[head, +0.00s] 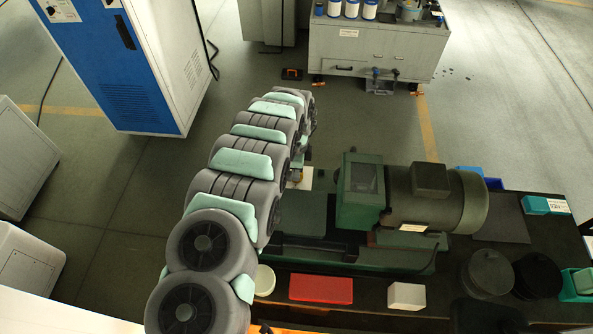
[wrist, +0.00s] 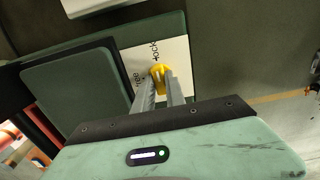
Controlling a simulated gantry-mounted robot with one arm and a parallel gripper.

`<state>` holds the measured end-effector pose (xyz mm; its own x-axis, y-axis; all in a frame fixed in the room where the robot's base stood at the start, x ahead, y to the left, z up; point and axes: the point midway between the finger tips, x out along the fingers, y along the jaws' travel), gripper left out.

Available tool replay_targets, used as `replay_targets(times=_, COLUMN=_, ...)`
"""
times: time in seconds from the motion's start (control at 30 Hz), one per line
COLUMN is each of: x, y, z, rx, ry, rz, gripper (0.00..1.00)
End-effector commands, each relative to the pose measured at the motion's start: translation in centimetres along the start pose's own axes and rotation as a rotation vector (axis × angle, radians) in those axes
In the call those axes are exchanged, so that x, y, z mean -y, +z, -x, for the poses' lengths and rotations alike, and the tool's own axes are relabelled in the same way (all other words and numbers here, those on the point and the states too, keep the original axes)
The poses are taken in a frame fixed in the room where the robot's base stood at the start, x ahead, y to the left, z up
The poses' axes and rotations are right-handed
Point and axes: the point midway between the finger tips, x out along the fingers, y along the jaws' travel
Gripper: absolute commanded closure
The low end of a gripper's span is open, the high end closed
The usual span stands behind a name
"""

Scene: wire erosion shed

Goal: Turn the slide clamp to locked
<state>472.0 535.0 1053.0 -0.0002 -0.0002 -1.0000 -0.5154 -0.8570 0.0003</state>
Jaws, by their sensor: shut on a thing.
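The slide clamp shows as a yellow lever (wrist: 159,71) in the wrist view, over a white label plate (wrist: 181,56) on a green machine part. Two words on the plate seem to read "lock", above the lever, and "free", to its left. My gripper (wrist: 161,84) has its two grey fingers shut on the yellow lever, and the fingers hide its lower part. Which word the lever points to I cannot tell. In the head view, my arm hides most of the clamp; a bit of the white plate (head: 305,180) shows beside the arm.
The green machine's motor (head: 435,197) stands right of the arm on a dark bench. A red box (head: 320,289) and a white block (head: 406,296) lie along the near side. A dark green block (wrist: 80,88) sits close left of the fingers in the wrist view.

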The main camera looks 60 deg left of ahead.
Motion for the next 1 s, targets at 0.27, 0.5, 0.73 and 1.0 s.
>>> replay_targets(times=0.27, x=-0.04, y=-0.03, z=0.01, rx=0.0, ry=0.001, rz=-0.027, gripper=1.0)
replay_targets(times=0.5, x=-0.03, y=-0.04, z=0.01, rx=0.0, ry=0.001, rz=-0.027, gripper=1.0)
replay_targets(times=0.73, x=-0.01, y=-0.03, z=0.01, rx=0.0, ry=0.0, rz=-0.026, gripper=0.7)
replay_targets(times=1.0, x=0.01, y=-0.01, z=0.01, rx=0.0, ry=0.0, rz=-0.025, gripper=0.63)
